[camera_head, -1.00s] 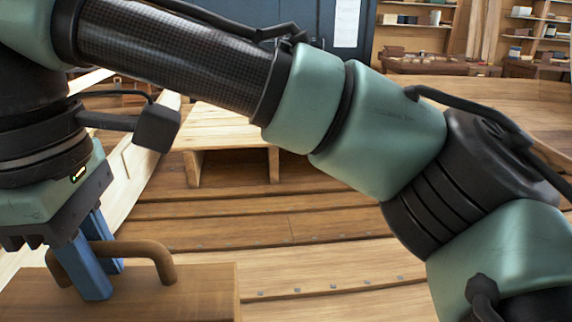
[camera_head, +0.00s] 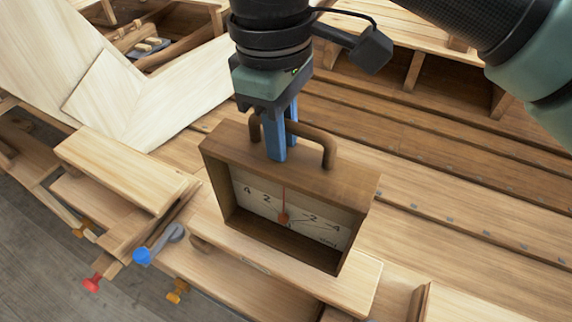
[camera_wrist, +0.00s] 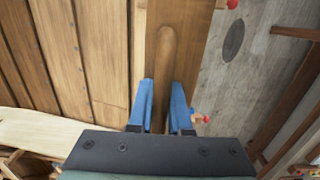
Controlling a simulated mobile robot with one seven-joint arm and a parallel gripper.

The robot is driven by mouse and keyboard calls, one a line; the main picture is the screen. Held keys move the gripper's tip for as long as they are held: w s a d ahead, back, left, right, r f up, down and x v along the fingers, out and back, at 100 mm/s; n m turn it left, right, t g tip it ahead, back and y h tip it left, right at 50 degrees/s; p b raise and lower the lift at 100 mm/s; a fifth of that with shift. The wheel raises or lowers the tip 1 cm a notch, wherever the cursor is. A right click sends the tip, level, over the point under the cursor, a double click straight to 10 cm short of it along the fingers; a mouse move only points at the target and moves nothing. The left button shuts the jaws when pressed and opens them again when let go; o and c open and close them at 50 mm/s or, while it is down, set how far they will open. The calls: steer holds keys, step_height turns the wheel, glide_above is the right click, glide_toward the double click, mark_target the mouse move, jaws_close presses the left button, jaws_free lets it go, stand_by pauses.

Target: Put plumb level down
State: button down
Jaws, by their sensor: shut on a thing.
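The plumb level is a wooden box (camera_head: 218,170) with an open front, a pale scale marked with numbers and a red needle. It hangs upright below my gripper (camera_head: 277,152) in the head view. The blue fingers are shut on its brown top handle (camera_head: 329,150). In the wrist view my gripper (camera_wrist: 162,100) straddles the handle (camera_wrist: 166,50), which runs lengthwise along the box top. The level is over a light plank (camera_head: 362,278) on the hull edge. I cannot tell whether its underside touches the plank.
Clamps with a blue knob (camera_head: 142,256), a red knob (camera_head: 92,283) and an orange knob (camera_head: 178,291) are along the near edge. A light wooden block (camera_head: 125,175) is left of the level. Hull planking (camera_head: 450,200) runs clear to the right.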

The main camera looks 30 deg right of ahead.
steer(key=shift+f, duration=1.75)
steer(key=shift+f, duration=0.2)
steer(key=c, duration=0.8)
jaws_free()
steer(key=shift+c, duration=0.2)
steer(key=shift+r, duration=0.1)
steer(key=r, duration=1.2)
steer(key=shift+w+a+r, duration=0.1)
steer(key=shift+w+a, duration=0.1)
steer(key=shift+w, duration=0.05)
steer(key=shift+w+a, duration=0.1)
